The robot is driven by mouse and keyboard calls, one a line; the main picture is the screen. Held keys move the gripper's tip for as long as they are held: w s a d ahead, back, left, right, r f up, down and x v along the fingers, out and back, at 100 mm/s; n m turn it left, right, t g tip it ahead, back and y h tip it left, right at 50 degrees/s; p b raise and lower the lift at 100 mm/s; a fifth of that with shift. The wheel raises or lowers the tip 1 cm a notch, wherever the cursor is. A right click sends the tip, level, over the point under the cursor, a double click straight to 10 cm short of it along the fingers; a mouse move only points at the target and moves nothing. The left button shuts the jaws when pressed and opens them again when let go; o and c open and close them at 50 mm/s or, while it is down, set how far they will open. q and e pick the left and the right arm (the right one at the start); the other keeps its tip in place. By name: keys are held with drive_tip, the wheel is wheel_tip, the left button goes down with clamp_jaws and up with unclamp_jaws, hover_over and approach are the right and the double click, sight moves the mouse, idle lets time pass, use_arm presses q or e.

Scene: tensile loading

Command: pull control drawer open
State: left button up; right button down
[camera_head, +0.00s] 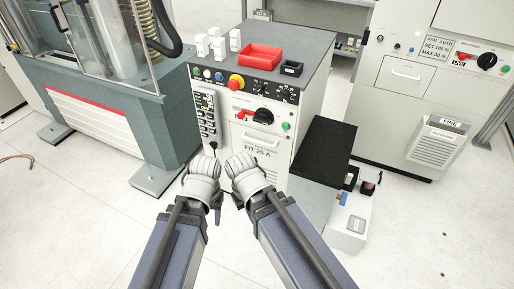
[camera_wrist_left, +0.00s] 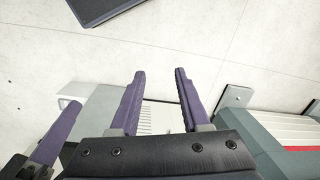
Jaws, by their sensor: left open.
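The control cabinet (camera_head: 312,88) stands in the middle of the head view, with buttons and knobs on its front. Below a black rotary knob (camera_head: 263,116) is a light drawer front (camera_head: 262,141) with a handle, which looks flush with the cabinet. The label "FIT 25 A" sits just under it. My left gripper (camera_wrist_left: 158,76) is open in the left wrist view, with two purple fingers apart and nothing between them. In the head view both my wrists are low in front of the cabinet, and the fingers are mostly hidden. A purple finger (camera_wrist_left: 50,140) at the wrist view's left edge seems to be my right gripper's.
A red tray (camera_head: 260,57), a small black box (camera_head: 291,68) and white blocks (camera_head: 218,47) stand on the cabinet top. A testing machine (camera_head: 110,125) is at left. A black slab (camera_head: 326,148) and white box (camera_head: 345,222) are at right. Open floor lies in front.

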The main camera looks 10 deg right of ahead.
use_arm(q)
drive_tip(key=w+a+f+n+h+b, duration=0.1)
drive_tip(key=w+a+f+b, duration=0.15)
drive_tip(key=f+b, duration=0.8)
drive_tip(key=w+a+f+n+b, duration=0.1)
drive_tip(key=w+a+f+b, duration=0.15)
drive_tip(key=f+b, duration=0.75)
drive_tip(key=n+t+h+b, duration=0.9)
drive_tip(key=n+t, duration=0.4)
approach(255, 141)
drive_tip(key=r+x, duration=0.1)
drive_tip(key=x, duration=0.2)
drive_tip(key=shift+f+b+x, duration=0.2)
drive_tip(key=shift+x, duration=1.15)
drive_tip(key=shift+f+b+x, duration=0.15)
drive_tip(key=shift+f+x, duration=0.05)
drive_tip(key=shift+x, duration=1.15)
drive_tip(key=shift+f+b+x, duration=0.2)
drive_tip(key=shift+f+x, duration=0.05)
drive_tip(key=shift+x, duration=1.1)
drive_tip(key=shift+s+a, duration=0.1)
drive_tip(key=shift+s, duration=0.05)
